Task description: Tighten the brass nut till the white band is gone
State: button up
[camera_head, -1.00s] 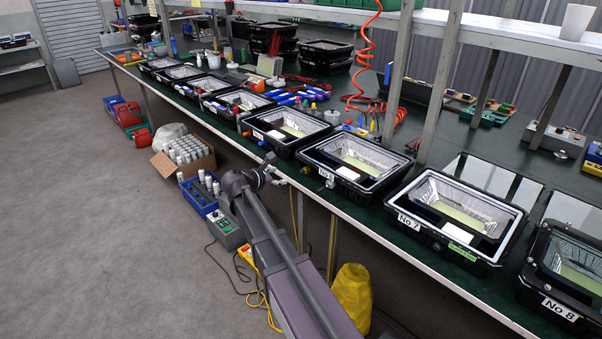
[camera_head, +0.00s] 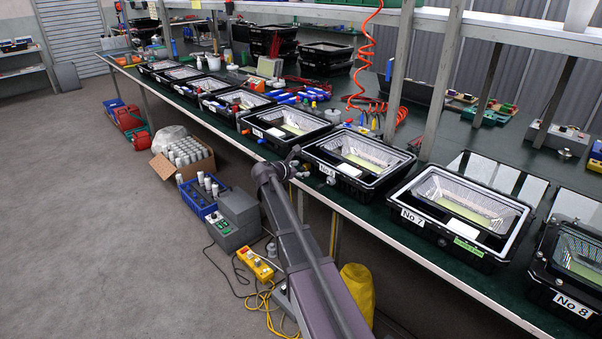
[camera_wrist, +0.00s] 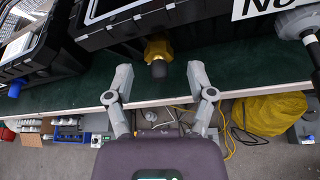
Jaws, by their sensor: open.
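The brass nut (camera_wrist: 158,48) shows in the wrist view, at the front of a black floodlight housing (camera_wrist: 130,27). A dark grey stub (camera_wrist: 158,69) points out of the nut towards me. I cannot make out a white band there. My gripper (camera_wrist: 160,80) is open, one finger left and one right of the stub, with a gap on both sides. The nut lies just beyond the fingertips, and nothing is held. In the head view my gripper (camera_head: 294,163) is at the bench edge by the housing (camera_head: 360,160) left of No 7; I cannot make out the nut there.
In the wrist view a grey fitting (camera_wrist: 297,22) with a dark cable is close on the right, and a blue fitting (camera_wrist: 16,88) is on the left. The bench edge (camera_wrist: 75,109) runs below the nut.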

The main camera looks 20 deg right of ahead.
jog(key=shift+w+d+f, duration=0.2)
jog(key=shift+w+d, duration=0.1)
jog(key=shift+d, duration=0.2)
grip_shut()
jog(key=shift+a, duration=0.15)
jog(key=shift+s, duration=0.1)
jog(key=shift+m+t, duration=0.3)
jog(key=shift+s+d+f+m+t+b, duration=0.15)
jog(key=shift+m+t+b, duration=0.15)
jog(key=shift+m+b, duration=0.2)
jog(key=shift+d+m+t+b, duration=0.1)
jog(key=shift+m+t+b, duration=0.25)
jog(key=shift+m, duration=0.25)
jog(key=shift+m+t+b, duration=0.8)
jog(key=shift+m+t, duration=0.05)
jog(key=shift+m, duration=0.55)
